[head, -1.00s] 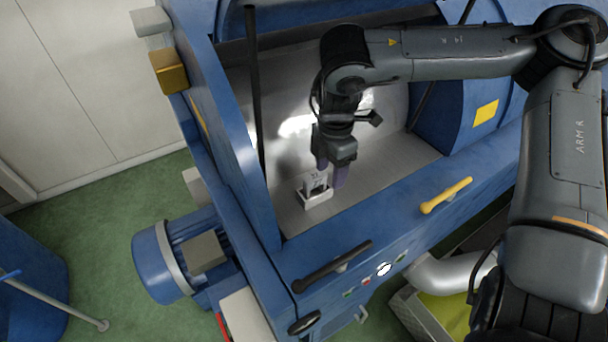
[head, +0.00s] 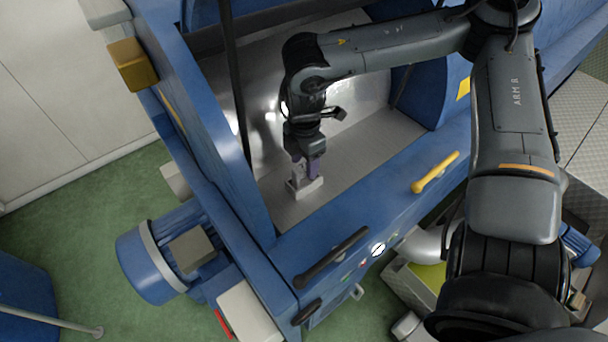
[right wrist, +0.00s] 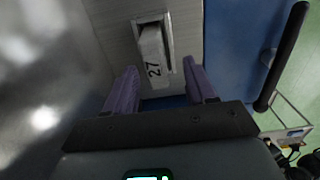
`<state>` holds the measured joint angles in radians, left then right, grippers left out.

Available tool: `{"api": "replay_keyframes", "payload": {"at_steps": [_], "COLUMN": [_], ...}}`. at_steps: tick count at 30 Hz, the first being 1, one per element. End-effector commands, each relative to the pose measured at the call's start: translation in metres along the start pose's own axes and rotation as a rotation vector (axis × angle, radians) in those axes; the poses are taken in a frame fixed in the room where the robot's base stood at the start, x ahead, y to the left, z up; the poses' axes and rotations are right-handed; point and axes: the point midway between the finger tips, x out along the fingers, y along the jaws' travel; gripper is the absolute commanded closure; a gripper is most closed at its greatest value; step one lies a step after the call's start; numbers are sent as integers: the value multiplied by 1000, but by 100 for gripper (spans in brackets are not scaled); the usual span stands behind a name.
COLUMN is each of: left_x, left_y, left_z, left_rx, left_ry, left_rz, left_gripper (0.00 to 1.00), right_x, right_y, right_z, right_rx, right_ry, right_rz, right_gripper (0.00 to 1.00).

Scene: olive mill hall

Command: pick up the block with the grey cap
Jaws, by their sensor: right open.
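A pale block (right wrist: 152,55) marked "27" stands in a shallow light-grey holder (right wrist: 168,34) in the right wrist view. Its top looks grey, but I cannot make out a separate cap clearly. In the head view the holder (head: 308,189) sits on the metal floor of the blue machine, with the block largely hidden by my gripper. My right gripper (head: 305,173) is just above the holder, pointing down. In the right wrist view its two purple fingers (right wrist: 160,72) are open, with the block between and a little beyond them; I see gaps at both sides. My left gripper is out of view.
The blue machine's front wall (head: 350,225) rises close to the holder, with a yellow handle (head: 435,172) and a black handle (head: 332,258) on it. A black rod (head: 234,80) stands at the left. The metal floor (head: 365,135) behind the gripper is clear.

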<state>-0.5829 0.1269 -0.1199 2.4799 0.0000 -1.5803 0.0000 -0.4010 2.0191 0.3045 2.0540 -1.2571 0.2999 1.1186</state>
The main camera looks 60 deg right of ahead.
Motion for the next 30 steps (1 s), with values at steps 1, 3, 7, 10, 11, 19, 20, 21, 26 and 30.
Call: {"api": "replay_keyframes", "payload": {"at_steps": [1, 3, 7, 10, 11, 19, 20, 21, 26, 30], "left_x": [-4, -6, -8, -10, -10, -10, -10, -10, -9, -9], "left_y": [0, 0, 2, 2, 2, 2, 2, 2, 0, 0], "left_z": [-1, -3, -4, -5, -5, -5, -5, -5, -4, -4], "left_rx": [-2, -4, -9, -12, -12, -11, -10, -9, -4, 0], "left_ry": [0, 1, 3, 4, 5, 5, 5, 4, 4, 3], "left_rz": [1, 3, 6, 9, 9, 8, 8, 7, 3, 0], "left_gripper": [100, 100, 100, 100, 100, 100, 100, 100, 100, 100], "right_x": [5, 13, 29, 37, 39, 43, 43, 43, 42, 42], "right_y": [0, 2, 4, 4, 5, 5, 5, 5, 5, 5], "right_z": [2, 3, 4, 4, 4, 4, 4, 4, 4, 4], "right_rx": [2, 2, 1, 1, 1, 1, 1, 1, 1, 1], "right_ry": [-1, -1, -1, 0, 0, 0, 0, 0, 0, 0], "right_rz": [-5, -4, -4, -2, -2, 0, 0, 0, 0, 0], "right_gripper": [45, 45, 45, 45, 45, 45, 45, 48, 72, 94]}}
